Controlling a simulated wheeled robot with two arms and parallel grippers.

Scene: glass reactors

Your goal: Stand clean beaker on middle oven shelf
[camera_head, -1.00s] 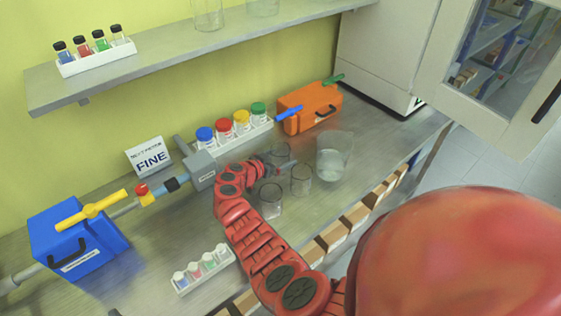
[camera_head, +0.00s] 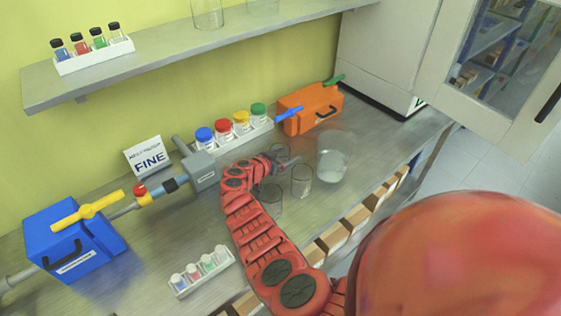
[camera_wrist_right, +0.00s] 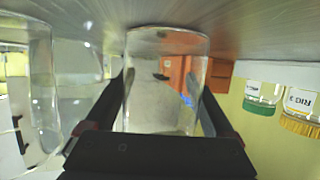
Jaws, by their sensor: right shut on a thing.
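My right gripper (camera_head: 284,164) is among the clear glass beakers on the grey bench. In the right wrist view it is shut on a glass beaker (camera_wrist_right: 165,85), with a finger on each side. That view is upside down, and the beaker's base is close to the bench; I cannot tell whether it touches. In the head view the held beaker (camera_head: 280,151) is faint and partly hidden by my gripper. Two small beakers (camera_head: 302,181) (camera_head: 270,198) and a larger one (camera_head: 333,158) stand nearby. My left gripper is not in view. No middle oven shelf is identifiable.
A white cabinet (camera_head: 385,50) stands at the bench's far end, with a glass-windowed door (camera_head: 500,60) to its right. An orange box (camera_head: 308,108) and a rack of coloured-lid jars (camera_head: 235,132) line the back. A small vial rack (camera_head: 203,272) sits in front.

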